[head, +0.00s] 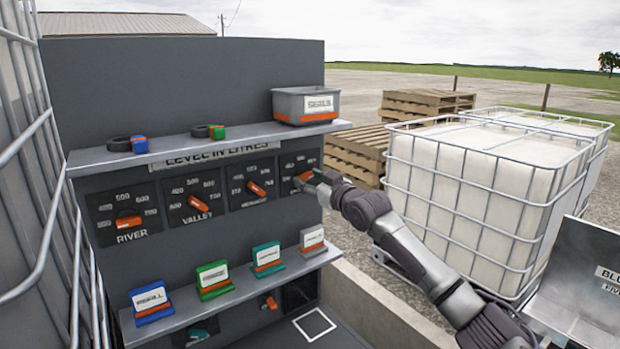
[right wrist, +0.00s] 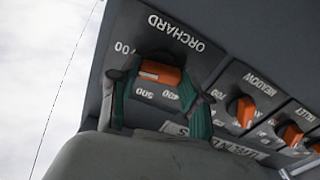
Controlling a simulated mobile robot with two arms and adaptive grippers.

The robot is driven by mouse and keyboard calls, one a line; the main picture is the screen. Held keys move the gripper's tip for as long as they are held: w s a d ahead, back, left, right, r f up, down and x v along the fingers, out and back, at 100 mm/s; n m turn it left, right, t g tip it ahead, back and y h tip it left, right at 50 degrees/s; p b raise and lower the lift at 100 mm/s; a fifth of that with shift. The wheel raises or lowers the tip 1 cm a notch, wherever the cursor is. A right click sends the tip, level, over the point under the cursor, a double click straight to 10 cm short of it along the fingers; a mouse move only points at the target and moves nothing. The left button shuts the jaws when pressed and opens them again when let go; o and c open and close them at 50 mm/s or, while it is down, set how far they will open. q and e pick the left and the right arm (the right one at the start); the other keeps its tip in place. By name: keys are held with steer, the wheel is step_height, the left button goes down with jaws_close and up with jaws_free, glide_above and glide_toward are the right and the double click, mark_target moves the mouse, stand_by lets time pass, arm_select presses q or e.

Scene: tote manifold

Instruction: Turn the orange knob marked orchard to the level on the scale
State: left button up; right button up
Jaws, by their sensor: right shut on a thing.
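The orange orchard knob (head: 303,176) is the rightmost of the row of knobs on the dark grey panel. In the right wrist view the same orange knob (right wrist: 160,72) shows upside down under the word ORCHARD, with scale numbers around it. My right gripper (head: 316,179) is at this knob. In the right wrist view its green-padded fingers (right wrist: 157,88) are shut on the knob, one on each side. Part of the scale is hidden by the fingers, and the exact reading cannot be told. My left gripper is not in view.
The meadow knob (head: 256,188), valley knob (head: 198,203) and river knob (head: 129,221) sit left along the panel. A shelf above holds a grey bin (head: 305,104); a lower shelf (head: 235,290) carries several labelled cards. A caged white tank (head: 480,185) stands right of my arm.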

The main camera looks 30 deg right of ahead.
steer(key=shift+m, duration=1.1)
steer(key=o, duration=1.2)
steer(key=shift+c, duration=0.2)
steer(key=s+d, duration=0.1)
steer(key=s, duration=1)
steer(key=shift+s+d, duration=0.35)
steer(key=shift+s, duration=0.05)
